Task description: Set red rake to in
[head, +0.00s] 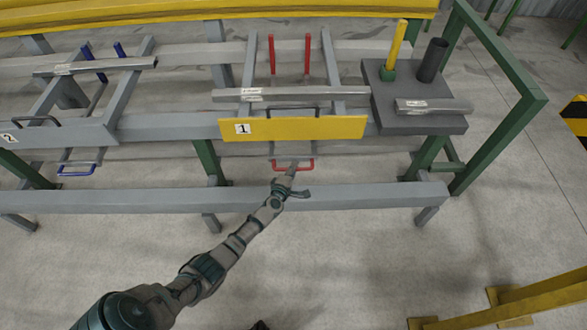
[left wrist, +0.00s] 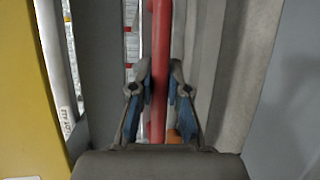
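The red rake shows in the head view as a red handle (head: 279,168) below the yellow panel marked 1 and two upright red prongs (head: 271,53) behind it. The stretch between handle and prongs is hidden by the panel and table. My left gripper (head: 292,172) is at the handle, reaching up from below. In the left wrist view the red handle bar (left wrist: 161,45) runs between the fingers of my left gripper (left wrist: 160,82), which close on it from both sides. My right gripper is not in view.
A blue rake handle (head: 76,170) hangs at the left. Silver bars (head: 290,94) lie across the grey runout table (head: 130,200). A grey box (head: 390,125) with a yellow stick and dark cylinder stands at the right.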

